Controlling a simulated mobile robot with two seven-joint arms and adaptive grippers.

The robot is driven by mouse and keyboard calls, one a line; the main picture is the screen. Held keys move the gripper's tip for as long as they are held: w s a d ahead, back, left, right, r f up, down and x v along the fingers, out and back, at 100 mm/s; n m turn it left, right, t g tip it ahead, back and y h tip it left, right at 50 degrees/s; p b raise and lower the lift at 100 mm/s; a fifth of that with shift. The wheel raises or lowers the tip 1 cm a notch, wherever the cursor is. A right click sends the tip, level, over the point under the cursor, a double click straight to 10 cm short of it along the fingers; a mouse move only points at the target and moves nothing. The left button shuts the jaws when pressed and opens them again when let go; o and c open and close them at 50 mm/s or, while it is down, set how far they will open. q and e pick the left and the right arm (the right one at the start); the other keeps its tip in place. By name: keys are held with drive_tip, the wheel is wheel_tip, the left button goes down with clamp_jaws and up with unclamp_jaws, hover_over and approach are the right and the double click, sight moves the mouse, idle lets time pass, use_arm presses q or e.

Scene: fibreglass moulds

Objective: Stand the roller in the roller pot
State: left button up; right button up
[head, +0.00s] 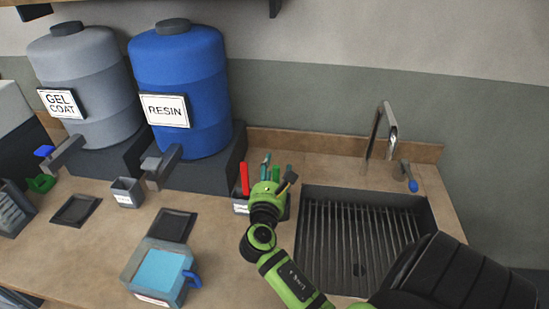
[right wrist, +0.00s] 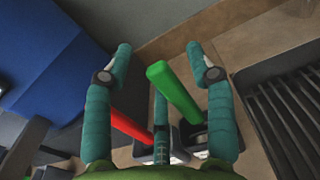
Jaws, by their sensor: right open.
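My right gripper (head: 277,174) is over the holders at the sink's left edge. In the right wrist view its two teal fingers (right wrist: 160,62) are apart, with nothing clamped between them. A green handle (right wrist: 174,92) rises between the fingers from a dark holder (right wrist: 196,129). A red handle (right wrist: 132,126) leans beside it, and it also shows in the head view (head: 245,179). A labelled grey pot (head: 240,206) stands below the red handle. My gripper and forearm hide much of these holders. I cannot tell which handle is the roller's. My left gripper is not in view.
The ribbed sink (head: 350,245) and tap (head: 391,130) lie to the right. Grey (head: 95,100) and blue (head: 180,100) drums stand at the back left. A blue-handled jug (head: 143,289) and small grey cup (head: 124,197) stand on the counter.

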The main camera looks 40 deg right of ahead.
drive_tip(key=shift+a, duration=0.1)
drive_tip(key=v, duration=1.2)
